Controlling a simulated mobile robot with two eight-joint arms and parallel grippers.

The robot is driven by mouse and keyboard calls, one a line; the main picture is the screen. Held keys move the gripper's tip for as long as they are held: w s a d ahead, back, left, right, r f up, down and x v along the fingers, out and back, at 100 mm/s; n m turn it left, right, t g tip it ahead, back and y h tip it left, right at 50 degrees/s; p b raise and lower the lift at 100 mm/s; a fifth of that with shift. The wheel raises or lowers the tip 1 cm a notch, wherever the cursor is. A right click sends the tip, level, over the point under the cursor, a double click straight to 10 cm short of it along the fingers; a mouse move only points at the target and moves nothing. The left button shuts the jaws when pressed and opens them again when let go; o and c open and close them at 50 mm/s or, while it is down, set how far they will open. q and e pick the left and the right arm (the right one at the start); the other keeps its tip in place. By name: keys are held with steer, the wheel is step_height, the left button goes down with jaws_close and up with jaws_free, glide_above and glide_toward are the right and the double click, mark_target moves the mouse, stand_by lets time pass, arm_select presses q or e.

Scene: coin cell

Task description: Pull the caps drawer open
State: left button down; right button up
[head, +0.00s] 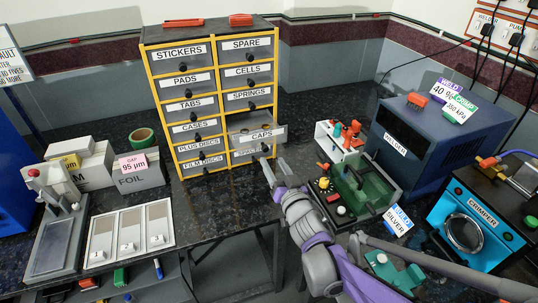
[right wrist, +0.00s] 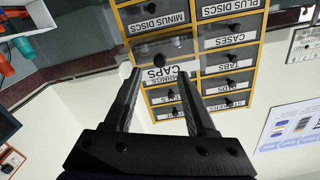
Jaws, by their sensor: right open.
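The caps drawer (head: 262,135) is in the right column of the yellow-framed cabinet (head: 181,172). It stands partly pulled out, with its grey interior showing behind the white CAPS label. Its label also shows upside down in the right wrist view (right wrist: 160,75), with a black knob (right wrist: 158,60) beside it. My right gripper (head: 274,168) is just below and in front of the drawer front. Its two fingers are apart with nothing held between them; in the wrist view they point toward the CAPS front. I cannot tell whether they touch it. My left gripper is not in view.
The other cabinet drawers look shut. Left on the table are a white three-part tray (head: 130,235), a foil box (head: 137,180) and a grey press (head: 55,235). To the right are a green-walled fixture (head: 365,185), the blue welder (head: 440,140) and the crimper (head: 480,225).

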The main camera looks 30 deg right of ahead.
steer(key=v, duration=0.5)
stand_by(0.4)
steer(key=s+a+f+n+g+y+p, duration=0.2)
steer(key=s+a+n+g+p, duration=0.1)
steer(key=s+a+g, duration=0.3)
steer(key=s+a+f+n+g+y+p, duration=0.2)
steer(key=s+a+g+p, duration=0.4)
steer(key=s+a, duration=0.3)
steer(key=shift+s+a+n, duration=0.3)
steer(key=shift+s+n, duration=0.25)
steer(key=shift+n, duration=0.05)
